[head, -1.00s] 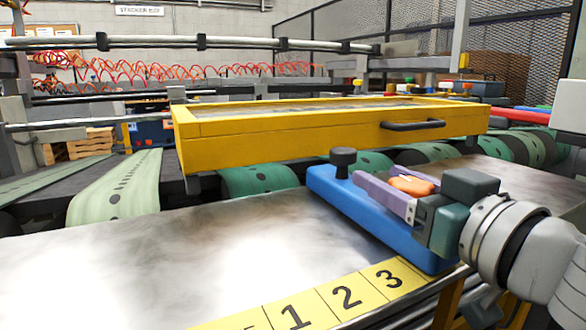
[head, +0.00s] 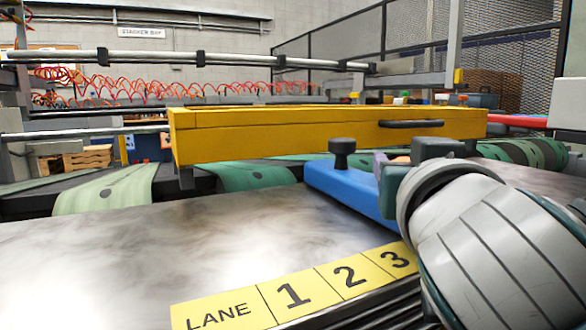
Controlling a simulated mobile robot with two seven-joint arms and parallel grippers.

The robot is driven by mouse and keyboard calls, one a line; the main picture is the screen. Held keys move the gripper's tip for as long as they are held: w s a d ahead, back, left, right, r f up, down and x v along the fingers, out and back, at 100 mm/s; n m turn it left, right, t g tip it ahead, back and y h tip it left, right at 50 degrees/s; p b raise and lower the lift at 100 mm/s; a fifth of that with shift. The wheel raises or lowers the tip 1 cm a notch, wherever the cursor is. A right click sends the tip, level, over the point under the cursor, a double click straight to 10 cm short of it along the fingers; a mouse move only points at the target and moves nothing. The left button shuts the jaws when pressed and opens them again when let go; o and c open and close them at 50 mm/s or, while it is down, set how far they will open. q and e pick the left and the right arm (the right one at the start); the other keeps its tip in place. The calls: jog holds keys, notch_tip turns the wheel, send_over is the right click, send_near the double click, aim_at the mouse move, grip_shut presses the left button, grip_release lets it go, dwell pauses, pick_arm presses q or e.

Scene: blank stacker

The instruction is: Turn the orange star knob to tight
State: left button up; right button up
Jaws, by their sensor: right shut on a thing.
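The orange star knob (head: 401,159) sits on a blue block (head: 345,190) on the metal table; only a small part of it shows. My right gripper (head: 391,163) reaches in from the right and is shut on the knob. A purple finger shows at its left, and my wrist hides most of the knob and the block's right part. A black knob (head: 342,152) stands upright on the block's left end. I cannot read any tight mark on the knob. My left gripper is not in view.
A yellow box-like guard (head: 280,140) with a dark handle (head: 411,124) stands behind the block. Green belts (head: 105,190) run behind the table. A yellow lane strip (head: 290,292) marks the front edge. The table's left part is clear.

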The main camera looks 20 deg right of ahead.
dwell(0.3)
jog(key=o, duration=1.4)
